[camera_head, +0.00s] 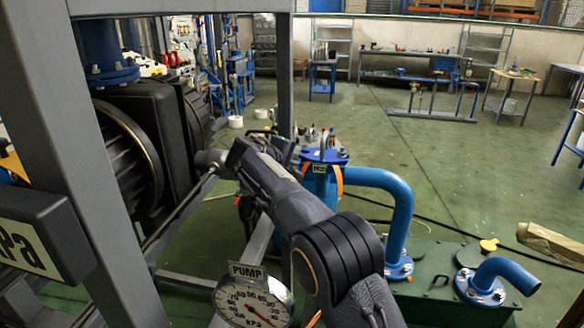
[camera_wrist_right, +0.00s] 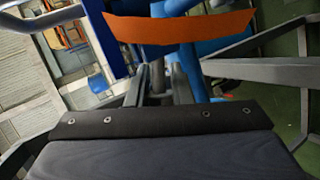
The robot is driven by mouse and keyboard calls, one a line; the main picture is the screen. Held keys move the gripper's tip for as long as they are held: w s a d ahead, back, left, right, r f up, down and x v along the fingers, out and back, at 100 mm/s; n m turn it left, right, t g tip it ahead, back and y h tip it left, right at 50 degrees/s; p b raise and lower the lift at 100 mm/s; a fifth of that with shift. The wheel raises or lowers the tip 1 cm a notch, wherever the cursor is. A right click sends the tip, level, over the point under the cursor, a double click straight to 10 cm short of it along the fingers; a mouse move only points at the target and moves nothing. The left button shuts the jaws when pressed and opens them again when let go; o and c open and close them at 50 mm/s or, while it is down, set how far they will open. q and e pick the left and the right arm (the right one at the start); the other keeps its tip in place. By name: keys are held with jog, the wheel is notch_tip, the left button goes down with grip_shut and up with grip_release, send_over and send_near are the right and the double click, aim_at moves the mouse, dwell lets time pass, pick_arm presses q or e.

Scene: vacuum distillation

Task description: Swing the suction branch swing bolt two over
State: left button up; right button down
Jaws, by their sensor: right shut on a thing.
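The blue suction branch (camera_head: 325,155) stands upright right of my right wrist in the head view, with a flange, an upright handle on top and orange strips at its sides. My right arm reaches up from the bottom, and my right gripper (camera_head: 285,148) is beside the flange, largely hidden by my wrist. In the right wrist view my right gripper (camera_wrist_right: 160,88) has its dark fingers close together on a small grey part, which looks like the swing bolt (camera_wrist_right: 158,76). Its tilt cannot be told. An orange strip (camera_wrist_right: 180,30) crosses in front of the blue parts. My left gripper is not in view.
A blue bent pipe (camera_head: 400,205) leads from the branch to a green tank (camera_head: 450,290). A pump gauge (camera_head: 252,303) and grey frame posts (camera_head: 90,160) stand close on the left. Open green floor (camera_head: 440,165) lies behind, with workbenches further back.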

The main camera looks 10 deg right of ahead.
jog(key=shift+r+m+y+b, duration=0.3)
jog(key=shift+m+y+b, duration=0.1)
jog(key=shift+m+y, duration=0.25)
jog(key=c, duration=1.5)
grip_release()
jog(key=shift+c, duration=0.2)
jog(key=shift+d, duration=0.1)
